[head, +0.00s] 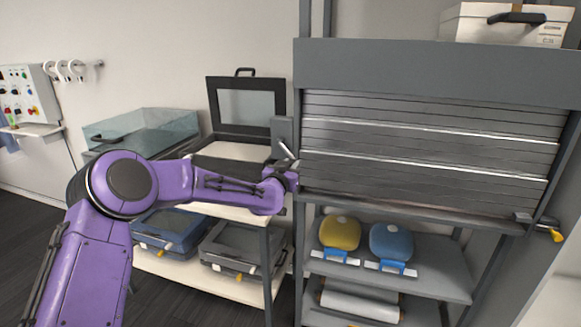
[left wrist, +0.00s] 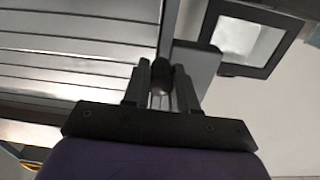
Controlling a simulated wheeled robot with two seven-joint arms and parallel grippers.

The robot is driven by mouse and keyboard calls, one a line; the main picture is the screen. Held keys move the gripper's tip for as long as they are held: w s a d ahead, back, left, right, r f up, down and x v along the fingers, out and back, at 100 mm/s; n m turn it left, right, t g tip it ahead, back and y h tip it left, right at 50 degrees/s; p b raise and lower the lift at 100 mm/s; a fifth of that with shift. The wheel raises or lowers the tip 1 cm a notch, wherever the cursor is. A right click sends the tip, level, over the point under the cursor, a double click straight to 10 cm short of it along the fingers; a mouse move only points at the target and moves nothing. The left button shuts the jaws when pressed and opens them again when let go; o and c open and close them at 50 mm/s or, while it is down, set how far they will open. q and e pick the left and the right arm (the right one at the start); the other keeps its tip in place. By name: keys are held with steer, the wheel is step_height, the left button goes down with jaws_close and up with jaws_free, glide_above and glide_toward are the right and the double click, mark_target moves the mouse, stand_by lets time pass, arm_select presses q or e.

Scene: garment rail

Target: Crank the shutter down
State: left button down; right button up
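The grey slatted shutter (head: 425,150) hangs under the rail's dark top housing (head: 430,72). Its slats reach down close to a grey bar; I cannot tell whether they touch it. My left gripper (head: 288,167) is at the left side of the shutter frame, beside the grey crank box (head: 283,131). In the left wrist view my left gripper's fingers (left wrist: 162,88) stand on both sides of a dark crank knob (left wrist: 160,76) and appear closed on it. A thin metal crank arm (head: 287,150) shows above the gripper in the head view. My right gripper is not in view.
A yellow-handled latch (head: 551,233) is at the frame's lower right. Below the shutter, a yellow item (head: 340,232) and a blue item (head: 391,241) stand on a shelf. An open black case (head: 246,105) and a clear bin (head: 145,127) stand left, near my arm.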

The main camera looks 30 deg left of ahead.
arm_select(q)
steer(key=shift+a+f+m+b, duration=0.2)
steer(key=shift+a+f+m, duration=0.05)
steer(key=shift+m, duration=0.35)
steer(key=shift+a+f+m+b, duration=0.15)
steer(key=shift+a+f+m, duration=0.1)
steer(key=shift+m, duration=0.35)
steer(key=shift+s+a+f+m+b, duration=0.15)
steer(key=shift+a+m+b, duration=0.25)
steer(key=shift+a+m, duration=0.45)
steer(key=shift+s+a+f+m+b, duration=0.15)
steer(key=shift+a+m+b, duration=0.3)
steer(key=shift+m, duration=0.75)
steer(key=shift+s+a+f+m+b, duration=0.15)
steer(key=shift+a+m+b, duration=0.35)
steer(key=shift+m, duration=0.55)
steer(key=shift+a, duration=0.15)
steer(key=c, duration=0.9)
jaws_free()
